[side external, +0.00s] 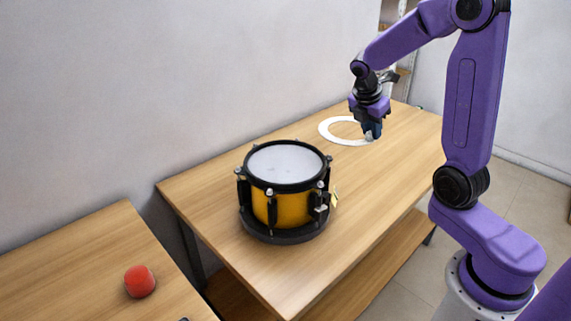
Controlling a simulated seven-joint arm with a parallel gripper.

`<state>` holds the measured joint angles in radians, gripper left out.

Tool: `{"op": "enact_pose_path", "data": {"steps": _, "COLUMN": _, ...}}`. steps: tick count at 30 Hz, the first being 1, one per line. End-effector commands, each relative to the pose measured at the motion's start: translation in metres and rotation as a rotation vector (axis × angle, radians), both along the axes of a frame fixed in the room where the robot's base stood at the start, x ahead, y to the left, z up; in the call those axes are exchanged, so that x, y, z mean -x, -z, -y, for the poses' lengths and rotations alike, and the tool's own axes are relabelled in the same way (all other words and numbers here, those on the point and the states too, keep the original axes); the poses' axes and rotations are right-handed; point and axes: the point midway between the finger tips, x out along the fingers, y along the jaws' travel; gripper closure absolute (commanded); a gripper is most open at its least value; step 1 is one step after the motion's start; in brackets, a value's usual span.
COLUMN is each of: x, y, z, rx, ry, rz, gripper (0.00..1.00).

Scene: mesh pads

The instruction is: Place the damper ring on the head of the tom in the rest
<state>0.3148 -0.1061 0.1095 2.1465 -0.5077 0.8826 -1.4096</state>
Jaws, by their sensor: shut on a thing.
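The damper ring (328,131) is a flat white ring over the back right part of the table. My gripper (370,135) points down at the ring's right edge and is shut on it. I cannot tell whether the ring is resting on the table or slightly raised. The tom (268,207) is a yellow drum with a black rim and silver lugs, upright in a dark round rest (285,236). Its pale head (287,163) faces up and is bare. The tom stands in front and to the left of my gripper, well apart from it.
The wooden table (222,225) has clear room around the tom and ring. A small yellowish tag (334,195) shows at the tom's right side. A red ball (140,281) sits on a separate wooden surface (85,262) at the lower left. A wall runs behind the table.

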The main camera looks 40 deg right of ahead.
Motion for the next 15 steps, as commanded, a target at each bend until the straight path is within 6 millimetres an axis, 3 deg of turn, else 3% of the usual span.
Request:
{"op": "enact_pose_path", "data": {"steps": 1, "x": 0.001, "y": -0.012, "z": -0.024, "rx": 0.001, "ry": -0.009, "rz": 0.007, "gripper": 1.0}}
{"op": "enact_pose_path", "data": {"steps": 3, "x": 0.007, "y": -0.026, "z": -0.053, "rx": 0.001, "ry": -0.008, "rz": 0.005, "gripper": 1.0}}
{"op": "enact_pose_path", "data": {"steps": 9, "x": 0.037, "y": -0.057, "z": -0.129, "rx": -0.001, "ry": -0.018, "rz": 0.004, "gripper": 1.0}}
{"op": "enact_pose_path", "data": {"steps": 15, "x": 0.066, "y": -0.073, "z": -0.172, "rx": 0.0, "ry": -0.037, "rz": 0.001, "gripper": 1.0}}
